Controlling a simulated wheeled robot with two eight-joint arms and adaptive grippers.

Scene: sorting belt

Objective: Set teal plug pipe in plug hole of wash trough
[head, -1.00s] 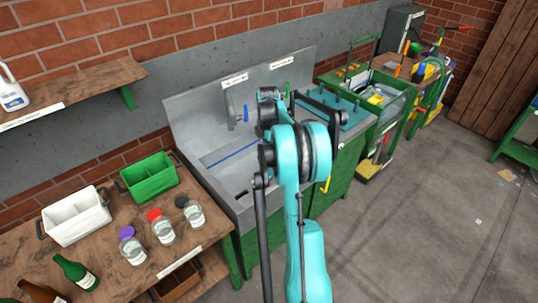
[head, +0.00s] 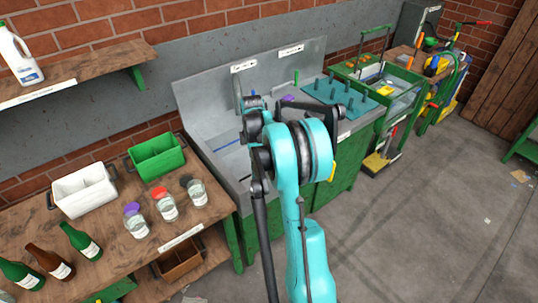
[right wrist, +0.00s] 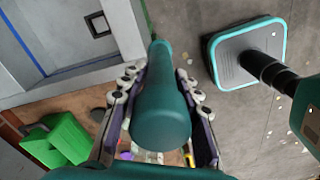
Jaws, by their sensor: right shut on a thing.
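My right gripper (right wrist: 162,80) is shut on the teal plug pipe (right wrist: 160,115), a rounded teal cylinder filling the middle of the right wrist view. Its far end narrows and points toward the top of that view. The grey wash trough (head: 205,95) stands against the wall in the head view. The dark square plug hole (right wrist: 97,24) shows in the trough at upper left of the right wrist view, with the pipe to its right and apart from it in the picture. In the head view my right arm hides the gripper, the pipe and part of the basin. My left gripper is not in view.
A teal peg board (head: 335,88) with several upright pegs is at the trough's right. Left of the trough, a wooden table (head: 110,250) holds a green bin (head: 158,170), a white bin (head: 88,200), jars and bottles. Open floor (head: 430,215) lies to the right.

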